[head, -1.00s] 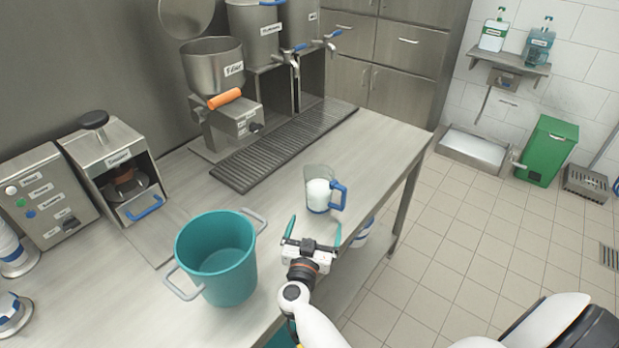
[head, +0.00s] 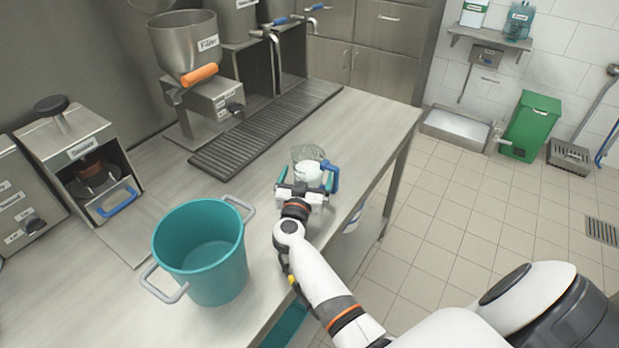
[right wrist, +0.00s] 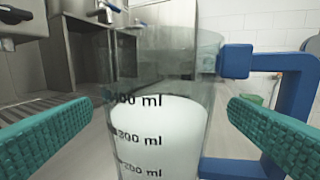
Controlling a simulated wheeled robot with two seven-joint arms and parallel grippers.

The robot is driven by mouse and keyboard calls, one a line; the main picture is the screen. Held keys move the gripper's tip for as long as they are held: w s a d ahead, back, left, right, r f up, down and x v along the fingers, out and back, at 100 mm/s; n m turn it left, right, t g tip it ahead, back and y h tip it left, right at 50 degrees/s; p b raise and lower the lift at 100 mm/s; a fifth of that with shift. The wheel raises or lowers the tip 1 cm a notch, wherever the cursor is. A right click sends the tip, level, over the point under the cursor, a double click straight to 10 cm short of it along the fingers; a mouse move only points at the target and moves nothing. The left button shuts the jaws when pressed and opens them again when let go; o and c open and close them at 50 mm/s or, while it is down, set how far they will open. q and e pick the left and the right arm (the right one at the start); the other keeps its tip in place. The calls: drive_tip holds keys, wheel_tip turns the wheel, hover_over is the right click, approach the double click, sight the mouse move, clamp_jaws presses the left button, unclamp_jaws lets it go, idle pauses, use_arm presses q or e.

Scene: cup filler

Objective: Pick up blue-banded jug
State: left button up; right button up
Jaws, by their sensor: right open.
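The blue-banded jug (head: 307,160) is a clear measuring jug with white contents and a blue handle on its right. It stands upright on the steel counter near the front edge. In the right wrist view the jug (right wrist: 160,125) fills the middle, with ml marks on its wall and the blue handle at right. My right gripper (head: 306,182) is at the jug's near side. Its two teal fingers are open, one on each side of the jug, with gaps showing in the right wrist view (right wrist: 160,132). My left gripper is not in view.
A large teal bucket (head: 203,235) stands on the counter left of my right arm. A filler machine (head: 190,75) and a black drip grate (head: 260,125) are behind. A sealer-like press (head: 80,165) is at left. The counter's right edge is close to the jug.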

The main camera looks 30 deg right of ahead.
sight(309, 154)
drive_tip(key=x, duration=0.1)
drive_tip(key=b+x, duration=0.1)
drive_tip(key=shift+w+d+f, duration=0.2)
drive_tip(key=shift+w+f, duration=0.05)
drive_tip(key=shift+w+d+r, duration=0.15)
drive_tip(key=shift+w+d, duration=0.1)
drive_tip(key=shift+s+r, duration=0.1)
drive_tip(key=shift+c, duration=0.2)
drive_tip(key=c, duration=0.3)
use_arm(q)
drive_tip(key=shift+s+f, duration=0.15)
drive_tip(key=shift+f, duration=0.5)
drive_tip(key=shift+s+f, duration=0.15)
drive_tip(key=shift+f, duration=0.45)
use_arm(e)
drive_tip(key=c, duration=1)
